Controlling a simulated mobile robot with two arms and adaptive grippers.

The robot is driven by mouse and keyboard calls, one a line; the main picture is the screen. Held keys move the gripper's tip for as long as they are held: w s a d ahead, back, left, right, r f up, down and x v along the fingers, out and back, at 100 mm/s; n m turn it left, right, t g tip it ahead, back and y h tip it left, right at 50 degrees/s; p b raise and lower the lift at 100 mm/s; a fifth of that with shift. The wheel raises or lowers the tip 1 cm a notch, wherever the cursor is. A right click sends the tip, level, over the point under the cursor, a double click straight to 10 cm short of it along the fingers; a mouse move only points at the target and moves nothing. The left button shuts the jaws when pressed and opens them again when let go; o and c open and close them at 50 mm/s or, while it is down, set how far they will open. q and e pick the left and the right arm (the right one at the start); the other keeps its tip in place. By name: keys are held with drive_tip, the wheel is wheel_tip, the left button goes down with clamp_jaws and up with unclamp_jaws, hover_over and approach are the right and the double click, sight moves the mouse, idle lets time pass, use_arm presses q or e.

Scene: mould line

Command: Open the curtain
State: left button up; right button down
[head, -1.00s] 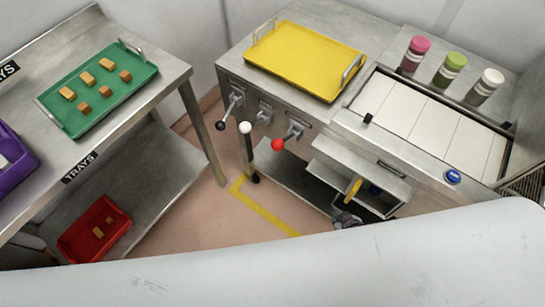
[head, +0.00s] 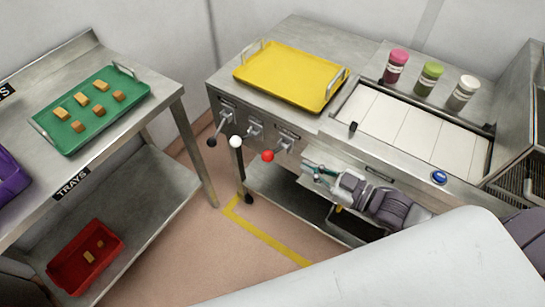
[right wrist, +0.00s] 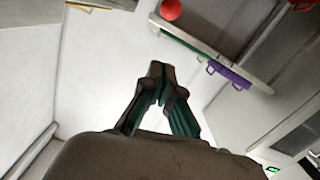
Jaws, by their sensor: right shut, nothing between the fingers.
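I cannot make out a curtain for certain in either view. Three levers stick out of the steel counter's front in the head view: one with a black knob (head: 212,142), one with a white knob (head: 236,142) and one with a red knob (head: 268,156). My right gripper (head: 307,170) is in front of the counter, just right of the red knob and apart from it. In the right wrist view its fingers (right wrist: 158,78) are together and empty, and the red knob (right wrist: 170,10) shows beyond them. My left gripper is not in view.
A yellow tray (head: 290,75) and several capped jars (head: 430,78) stand on the counter, beside white panels (head: 385,112) and a blue button (head: 439,177). The table at left holds a green tray (head: 65,135). A red tray (head: 70,262) is on its lower shelf. Floor between is clear.

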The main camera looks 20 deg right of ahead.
sight(275, 151)
drive_tip(key=shift+r, duration=0.3)
drive_tip(key=w+a+f+p, duration=0.1)
drive_tip(key=w+a+f, duration=0.3)
drive_tip(key=w, duration=0.5)
drive_tip(key=shift+a+f+p, duration=0.2)
drive_tip(key=shift+a+p, duration=0.15)
drive_tip(key=shift+a, duration=0.65)
drive_tip(key=shift+f, duration=0.1)
